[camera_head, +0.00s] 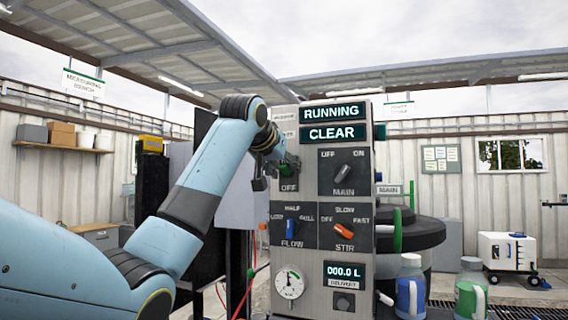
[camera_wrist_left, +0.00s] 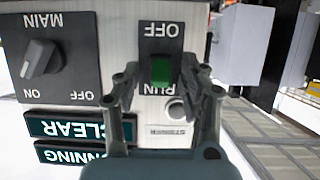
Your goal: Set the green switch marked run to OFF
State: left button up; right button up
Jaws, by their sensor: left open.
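The green run switch (camera_wrist_left: 160,69) sits on a dark plate on the grey control panel (camera_head: 317,275). In the left wrist view, which is upside down, its green lever shows at the RUN end, away from the OFF label. My left gripper (camera_wrist_left: 163,76) is open, its two fingers on either side of the switch; I cannot tell whether they touch it. In the head view my left gripper (camera_head: 274,168) is in front of the panel's upper left and partly hides the switch. The displays read RUNNING (camera_head: 331,111) and CLEAR (camera_head: 332,133). My right gripper is out of view.
A MAIN knob (camera_head: 343,171) is beside the switch. A blue FLOW knob (camera_head: 290,227) and an orange STIR knob (camera_head: 344,230) sit below. A gauge (camera_head: 290,282) is lower left. Bottles with blue (camera_head: 411,290) and green (camera_head: 471,293) contents stand right of the panel.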

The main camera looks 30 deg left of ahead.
aim_at(287, 175)
pick_arm(q)
jog(key=shift+c, duration=0.2)
grip_shut()
jog(key=shift+f+b, duration=0.2)
jog(key=shift+b, duration=0.2)
notch_tip(287, 175, down, 3)
jog(key=t+y+b, duration=0.1)
jog(key=t+b, duration=0.3)
jog(key=b, duration=0.5)
jog(key=t+y+b, duration=0.1)
jog(key=t+b, duration=0.4)
jog(key=b, duration=0.5)
jog(key=shift+f+y, duration=0.1)
jog(key=shift+y, duration=0.2)
jog(key=shift+t+b, duration=0.5)
jog(key=shift+b, duration=0.3)
jog(key=shift+r, duration=0.2)
jog(key=shift+o, duration=0.2)
grip_release()
